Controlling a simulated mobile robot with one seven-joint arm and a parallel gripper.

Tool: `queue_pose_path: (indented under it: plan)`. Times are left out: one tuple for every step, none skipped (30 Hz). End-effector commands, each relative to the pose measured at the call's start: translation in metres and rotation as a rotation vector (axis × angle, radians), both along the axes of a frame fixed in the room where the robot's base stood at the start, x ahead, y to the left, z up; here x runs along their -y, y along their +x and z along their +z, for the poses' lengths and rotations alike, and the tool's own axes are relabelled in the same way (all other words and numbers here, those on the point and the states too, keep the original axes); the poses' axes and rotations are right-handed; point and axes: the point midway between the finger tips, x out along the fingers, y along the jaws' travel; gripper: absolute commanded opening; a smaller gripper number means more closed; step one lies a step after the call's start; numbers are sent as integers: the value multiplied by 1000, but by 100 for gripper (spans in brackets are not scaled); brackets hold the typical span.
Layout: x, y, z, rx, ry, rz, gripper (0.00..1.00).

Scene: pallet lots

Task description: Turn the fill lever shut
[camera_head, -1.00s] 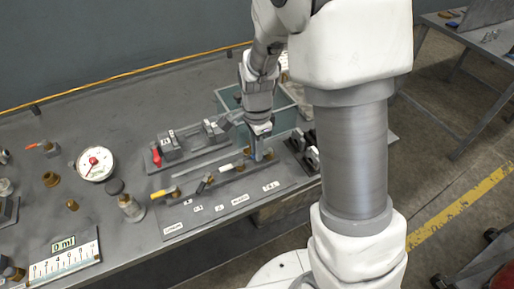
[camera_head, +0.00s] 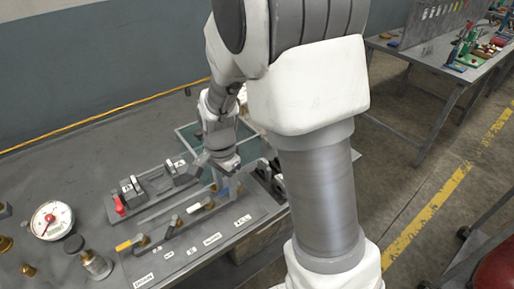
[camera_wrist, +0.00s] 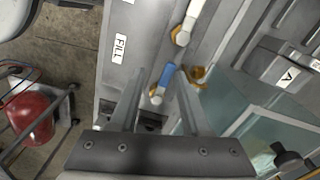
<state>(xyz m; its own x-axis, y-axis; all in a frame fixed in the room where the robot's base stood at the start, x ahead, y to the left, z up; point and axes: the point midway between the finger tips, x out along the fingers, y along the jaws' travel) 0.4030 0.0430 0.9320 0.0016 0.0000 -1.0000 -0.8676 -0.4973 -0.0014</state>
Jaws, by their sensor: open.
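The fill lever (camera_wrist: 166,75) has a blue handle on a brass valve body beside the FILL label (camera_wrist: 120,49). In the wrist view my gripper (camera_wrist: 158,72) is open, with one finger on each side of the blue handle. Whether either finger touches it I cannot tell. In the head view my gripper (camera_head: 226,170) hangs over the right end of the labelled valve panel (camera_head: 215,232), and the lever is small and partly hidden there.
A white-handled lever (camera_wrist: 183,36) sits close to the fill lever. A yellow-handled lever (camera_head: 130,243) is at the panel's left end. A clear tank (camera_wrist: 262,108) stands beside the valves. A gauge (camera_head: 52,220) and a red-handled block (camera_head: 119,205) are on the bench.

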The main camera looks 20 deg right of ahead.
Motion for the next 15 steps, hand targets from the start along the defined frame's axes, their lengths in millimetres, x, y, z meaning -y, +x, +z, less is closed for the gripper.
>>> queue_pose_path:
  plan:
    - [1,-2,-2,0,1,47,47]
    - [3,-3,-2,0,1,78,47]
    - [3,-5,-2,-1,0,121,47]
    - [4,-6,-2,-1,0,153,47]
    - [5,-7,-1,-1,0,183,47]
    - [6,-8,-1,0,0,224,47]
    - [7,-9,-1,0,0,254,47]
    - [8,-10,-1,0,0,284,47]
    - [9,-11,-1,-1,0,324,47]
    - [10,-12,-1,-1,0,354,47]
    - [11,-12,-1,-2,-1,384,47]
    - [12,-14,-1,-2,-1,423,47]
    - [13,-14,0,-2,-1,452,47]
    - [14,-15,0,-3,0,481,47]
    - [15,-16,0,-2,0,519,47]
